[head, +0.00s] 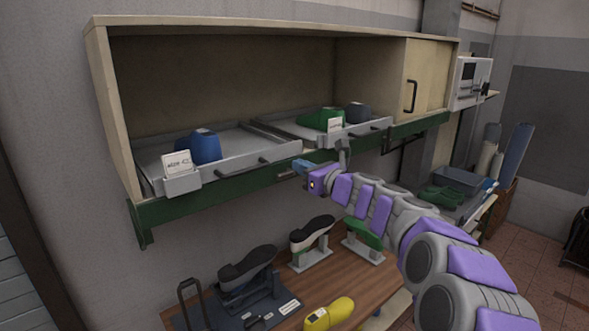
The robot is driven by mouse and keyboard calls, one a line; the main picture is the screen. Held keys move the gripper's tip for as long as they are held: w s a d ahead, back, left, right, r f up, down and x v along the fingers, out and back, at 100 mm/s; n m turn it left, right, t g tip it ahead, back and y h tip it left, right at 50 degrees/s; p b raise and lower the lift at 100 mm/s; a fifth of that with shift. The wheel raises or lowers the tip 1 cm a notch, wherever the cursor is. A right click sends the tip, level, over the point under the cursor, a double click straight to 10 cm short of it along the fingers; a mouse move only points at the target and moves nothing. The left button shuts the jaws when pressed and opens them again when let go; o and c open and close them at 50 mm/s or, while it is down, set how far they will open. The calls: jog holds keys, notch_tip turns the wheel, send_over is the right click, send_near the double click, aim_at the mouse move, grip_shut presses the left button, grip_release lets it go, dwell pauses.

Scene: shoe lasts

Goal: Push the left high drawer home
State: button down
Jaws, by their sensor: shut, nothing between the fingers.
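The left high drawer (225,172) is a light grey shallow tray in the left of the wall cabinet. It sticks out past the cabinet's front edge. A blue shoe last (204,147) stands in it, and a white size card (177,163) is at its left front corner. A dark bar handle (248,169) is on its front. My gripper (304,167) is shut and empty.
A second tray (366,128) on the right, also out, holds a green last (321,119) and a dark blue one. The cabinet's green rail (170,209) runs below both.

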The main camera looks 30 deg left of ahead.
jog(key=b+v, duration=0.1)
jog(key=v, duration=0.4)
jog(key=shift+s+d, duration=0.15)
jog(key=shift+d, duration=0.25)
jog(key=shift+a, duration=0.1)
